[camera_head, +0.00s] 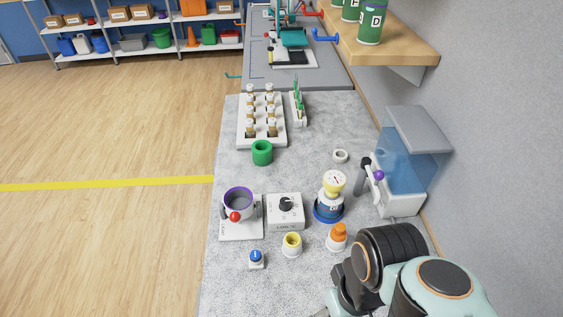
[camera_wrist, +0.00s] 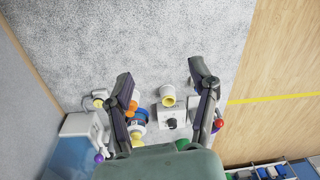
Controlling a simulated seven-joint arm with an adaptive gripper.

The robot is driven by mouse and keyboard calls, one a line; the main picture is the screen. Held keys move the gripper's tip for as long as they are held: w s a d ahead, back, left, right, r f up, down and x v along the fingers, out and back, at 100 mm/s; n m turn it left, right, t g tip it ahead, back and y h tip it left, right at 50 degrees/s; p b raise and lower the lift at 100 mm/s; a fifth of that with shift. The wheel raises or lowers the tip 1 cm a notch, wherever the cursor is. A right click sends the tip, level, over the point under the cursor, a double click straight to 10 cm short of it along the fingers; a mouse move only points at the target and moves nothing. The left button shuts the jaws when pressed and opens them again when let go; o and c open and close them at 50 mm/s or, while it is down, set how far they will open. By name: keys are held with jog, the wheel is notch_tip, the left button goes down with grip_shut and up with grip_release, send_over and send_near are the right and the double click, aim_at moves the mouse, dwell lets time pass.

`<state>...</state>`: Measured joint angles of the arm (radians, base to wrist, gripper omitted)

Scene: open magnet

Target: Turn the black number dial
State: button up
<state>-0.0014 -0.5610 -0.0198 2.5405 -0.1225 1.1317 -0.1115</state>
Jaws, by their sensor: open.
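The black dial (camera_head: 286,204) is a round knob on top of a small white box (camera_head: 286,222) on the grey counter, with a dark label on the box's front. In the wrist view the dial (camera_wrist: 171,123) and its box (camera_wrist: 163,112) show between my gripper's fingers, at a distance. My gripper (camera_wrist: 161,108) is open and empty, its two dark fingers with purple pads spread wide. In the head view only part of it (camera_head: 342,295) shows at the bottom edge, right of and nearer than the dial, not touching it. Its fingertips are largely out of that view.
A blue gauge bottle (camera_head: 329,209) stands right. A yellow cup (camera_head: 292,244), an orange-capped bottle (camera_head: 338,236) and a small blue button (camera_head: 256,258) stand in front. A water tank (camera_head: 405,165) is by the wall.

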jog(key=w+r+n+t, duration=0.25)
jog(key=w+r, duration=0.55)
jog(key=w, duration=0.5)
jog(key=n+h, duration=0.1)
jog(key=n, duration=0.1)
send_over(286, 201)
jog(key=d, duration=0.1)
notch_tip(286, 201, down, 12)
jog(key=f+g, duration=0.1)
jog(key=f, duration=0.9)
jog(key=a+f+g, duration=0.1)
jog(key=f, duration=0.5)
jog(key=shift+g, duration=0.35)
grip_shut()
